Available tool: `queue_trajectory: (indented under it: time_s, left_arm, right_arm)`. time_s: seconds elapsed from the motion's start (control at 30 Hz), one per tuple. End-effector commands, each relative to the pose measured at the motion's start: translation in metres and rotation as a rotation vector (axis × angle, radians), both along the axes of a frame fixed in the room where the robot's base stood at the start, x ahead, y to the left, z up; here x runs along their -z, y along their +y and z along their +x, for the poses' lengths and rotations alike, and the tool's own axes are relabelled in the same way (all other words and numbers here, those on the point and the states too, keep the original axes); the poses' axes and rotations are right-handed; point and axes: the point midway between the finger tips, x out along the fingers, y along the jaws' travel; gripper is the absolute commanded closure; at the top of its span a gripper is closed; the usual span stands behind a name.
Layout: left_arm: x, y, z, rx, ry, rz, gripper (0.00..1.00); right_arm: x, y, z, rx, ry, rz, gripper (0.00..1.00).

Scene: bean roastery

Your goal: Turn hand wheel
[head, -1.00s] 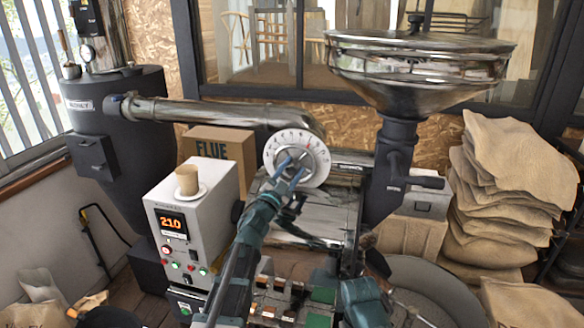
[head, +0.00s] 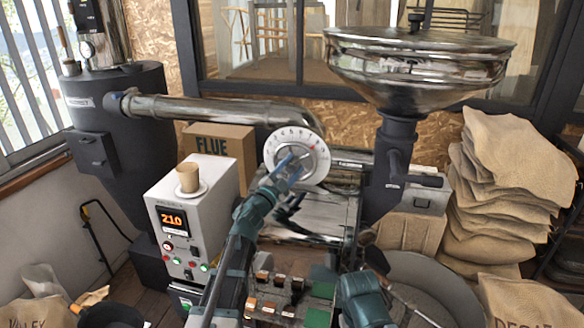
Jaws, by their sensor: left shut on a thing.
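The hand wheel (head: 322,160) is a round white disc with dark marks and a small red mark around its rim. It stands at the end of the steel pipe, in the middle of the head view. My left gripper (head: 288,166), with blue fingers, reaches up to it from below. It is shut on the middle part of the hand wheel and covers its hub and lower left. Part of my right arm shows at the bottom, but I cannot make out its gripper.
A control box (head: 178,225) with an orange 210 display and a cup (head: 188,177) on top stands left of my left arm. A FLUE carton (head: 218,150) is behind. A steel hopper (head: 415,70) stands right, with stacked sacks (head: 500,190) beyond.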

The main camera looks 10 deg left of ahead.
Motion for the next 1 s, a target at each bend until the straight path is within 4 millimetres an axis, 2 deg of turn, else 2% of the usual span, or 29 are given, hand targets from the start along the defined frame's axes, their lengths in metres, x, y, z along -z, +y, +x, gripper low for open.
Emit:
queue_trajectory:
  time_s: [0.03, 0.07, 0.2, 0.57, 0.67, 1.0]
  left_arm:
    - [-0.001, 0.0, 0.0, 0.003, -0.002, -0.001, 1.0]
    - [-0.001, 0.0, 0.0, 0.002, -0.001, -0.001, 0.44]
    - [0.0, 0.0, 0.0, 0.001, 0.0, -0.001, 0.19]
    - [0.002, 0.001, -0.005, -0.001, -0.001, 0.0, 0.19]
    - [0.006, 0.006, -0.018, -0.002, 0.001, 0.0, 0.19]
    - [0.024, 0.029, -0.086, -0.003, 0.0, -0.001, 0.19]
  right_arm:
    - [0.0, 0.0, 0.0, 0.0, 0.0, 0.0, 1.0]
    - [0.0, 0.0, 0.0, 0.0, 0.0, 0.0, 1.0]
    - [0.0, 0.0, 0.0, 0.0, 0.0, 0.0, 1.0]
    - [0.002, 0.0, 0.0, 0.0, 0.0, 0.0, 1.0]
    - [0.006, 0.0, 0.0, -0.001, 0.0, 0.0, 1.0]
    - [0.024, 0.0, 0.0, -0.005, 0.0, -0.001, 1.0]
